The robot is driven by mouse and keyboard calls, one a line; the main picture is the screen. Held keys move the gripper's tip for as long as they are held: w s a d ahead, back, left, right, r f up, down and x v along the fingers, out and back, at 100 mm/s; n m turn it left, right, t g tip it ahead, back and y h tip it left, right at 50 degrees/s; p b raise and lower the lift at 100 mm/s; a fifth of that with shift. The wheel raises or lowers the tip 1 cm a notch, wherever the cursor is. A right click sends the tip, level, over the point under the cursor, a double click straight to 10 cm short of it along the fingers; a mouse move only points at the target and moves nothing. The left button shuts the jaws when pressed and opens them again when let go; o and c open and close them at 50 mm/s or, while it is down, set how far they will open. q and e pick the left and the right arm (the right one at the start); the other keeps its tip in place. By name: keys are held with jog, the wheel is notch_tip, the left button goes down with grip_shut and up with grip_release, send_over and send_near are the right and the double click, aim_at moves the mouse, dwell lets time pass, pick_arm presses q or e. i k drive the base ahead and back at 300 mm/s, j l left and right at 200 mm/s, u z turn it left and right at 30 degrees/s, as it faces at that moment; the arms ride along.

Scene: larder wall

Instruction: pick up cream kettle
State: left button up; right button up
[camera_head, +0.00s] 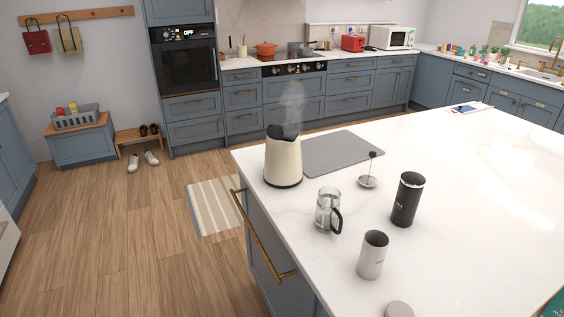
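The cream kettle (283,163) stands upright near the far left corner of the white island top (470,215). It has a black top and a dark base, and steam rises from it. I cannot make out its handle. Neither of my grippers shows in the head view.
Near the kettle are a grey mat (341,152), a glass press jug (327,212), its plunger (369,174), a black tumbler (407,199), a silver cup (372,255) and a grey lid (399,309). A brass rail (262,240) runs along the island's left side. The island's right part is mostly clear.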

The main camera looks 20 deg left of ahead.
aim_at(283, 167)
jog(key=i+j, duration=0.55)
jog(key=j, duration=0.15)
jog(key=i+j, duration=0.55)
jog(key=j, duration=0.15)
jog(key=i+j, duration=0.55)
jog(key=j, duration=0.15)
